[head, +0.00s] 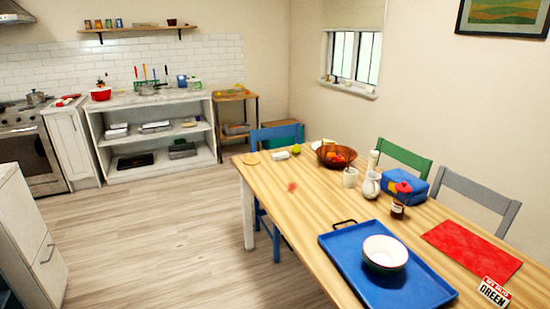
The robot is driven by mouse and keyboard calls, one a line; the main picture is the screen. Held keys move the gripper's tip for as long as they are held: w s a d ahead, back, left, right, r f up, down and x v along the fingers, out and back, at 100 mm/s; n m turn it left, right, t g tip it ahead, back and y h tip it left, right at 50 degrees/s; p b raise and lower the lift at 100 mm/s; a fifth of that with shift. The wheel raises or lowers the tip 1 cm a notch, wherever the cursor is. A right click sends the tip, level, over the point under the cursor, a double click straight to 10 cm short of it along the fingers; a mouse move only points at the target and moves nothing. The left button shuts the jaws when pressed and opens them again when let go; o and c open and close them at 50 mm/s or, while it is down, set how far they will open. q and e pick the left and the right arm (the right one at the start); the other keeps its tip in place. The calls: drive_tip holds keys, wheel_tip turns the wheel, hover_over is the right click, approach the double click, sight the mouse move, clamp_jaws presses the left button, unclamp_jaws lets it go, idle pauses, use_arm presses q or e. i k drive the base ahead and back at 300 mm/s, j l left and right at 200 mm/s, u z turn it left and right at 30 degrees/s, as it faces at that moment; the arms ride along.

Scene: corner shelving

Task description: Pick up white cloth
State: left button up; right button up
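I cannot make out a clear white cloth in the head view. A small white object (281,155) lies at the far end of the wooden table; it is too small to tell if it is cloth. Pale flat stacks (117,131) sit on the middle shelf of the white open shelving (213,136) by the back wall; what they are is unclear. Neither of my grippers is in view.
The long wooden table (285,205) fills the right, with a blue tray (345,255), white bowl (385,251), fruit bowl (322,158) and red mat (472,250). Chairs stand around it. A white cabinet (30,235) is at left. The wood floor (150,240) between is clear.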

sight(277, 156)
drive_tip(key=u, duration=0.95)
drive_tip(key=i+j, duration=0.1)
drive_tip(key=i, duration=5.85)
